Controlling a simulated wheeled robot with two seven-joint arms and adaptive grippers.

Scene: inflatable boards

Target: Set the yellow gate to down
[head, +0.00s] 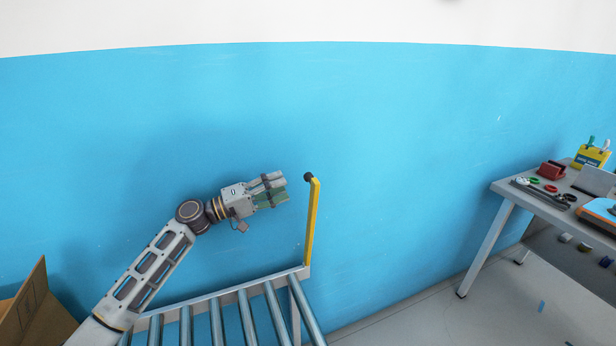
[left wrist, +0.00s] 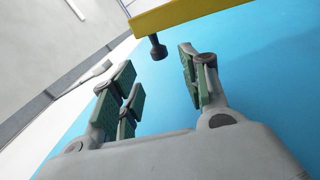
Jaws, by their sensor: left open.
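The yellow gate (head: 312,222) is a narrow bar standing upright at the right end of a roller conveyor. A dark round knob (head: 308,177) sits at its top. My left gripper (head: 284,189) is open and a little to the left of the gate's upper part, with its fingers toward the knob. In the left wrist view, the yellow bar (left wrist: 185,15) crosses the top and the dark knob (left wrist: 157,48) hangs from it, between and just beyond the open green-padded fingers (left wrist: 160,85). The fingers appear apart from the knob. My right gripper is not in view.
The roller conveyor (head: 220,290) lies below my left arm. A cardboard box (head: 35,312) is at the lower left. A table (head: 505,188) with tools and small items stands at the right. The blue wall (head: 400,150) is behind, and the floor (head: 430,310) between conveyor and table is mostly clear.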

